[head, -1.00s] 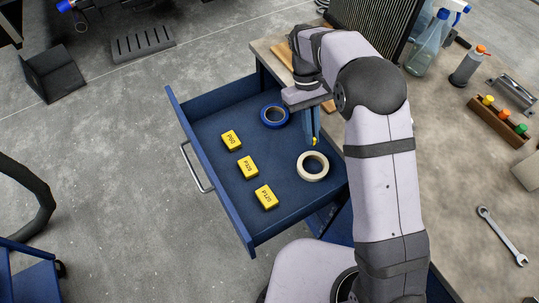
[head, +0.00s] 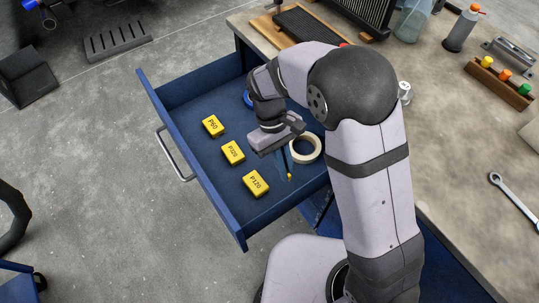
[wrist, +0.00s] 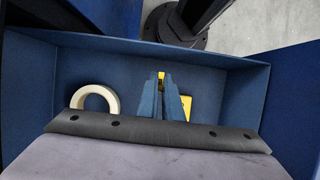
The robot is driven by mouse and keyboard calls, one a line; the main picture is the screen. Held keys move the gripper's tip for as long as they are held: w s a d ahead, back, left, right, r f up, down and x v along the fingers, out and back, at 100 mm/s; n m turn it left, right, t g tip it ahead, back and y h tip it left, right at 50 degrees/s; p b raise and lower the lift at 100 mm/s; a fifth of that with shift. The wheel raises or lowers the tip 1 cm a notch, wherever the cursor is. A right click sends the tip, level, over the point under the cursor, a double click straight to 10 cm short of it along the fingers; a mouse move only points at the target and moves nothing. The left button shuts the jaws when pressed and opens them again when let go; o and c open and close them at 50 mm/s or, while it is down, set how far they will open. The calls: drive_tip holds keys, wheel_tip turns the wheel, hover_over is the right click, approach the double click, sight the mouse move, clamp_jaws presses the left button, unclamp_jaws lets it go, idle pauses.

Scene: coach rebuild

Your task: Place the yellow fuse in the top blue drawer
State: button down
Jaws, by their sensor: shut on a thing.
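My gripper (head: 285,168) points down inside the open top blue drawer (head: 190,172). It is shut on the small yellow fuse (head: 290,177), which shows at the fingertips. In the wrist view the fuse (wrist: 161,75) sits between the two blue fingers (wrist: 162,95). The gap between the fuse and the drawer floor cannot be told. The fuse is between the white tape roll (head: 305,149) and the P120 yellow block (head: 256,183).
The drawer also holds two more yellow blocks (head: 233,152) and a blue tape roll (head: 248,99), mostly hidden by my arm. The bench at right carries a wooden rack (head: 497,82) with coloured pieces and a wrench (head: 512,205). The drawer's front right floor is clear.

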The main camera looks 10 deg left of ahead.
drive_tip(key=shift+f, duration=4.6)
drive_tip(key=shift+f, duration=0.1)
drive_tip(key=c, duration=1.9)
unclamp_jaws()
drive_tip(key=shift+c, duration=0.2)
drive_tip(key=v, duration=1.2)
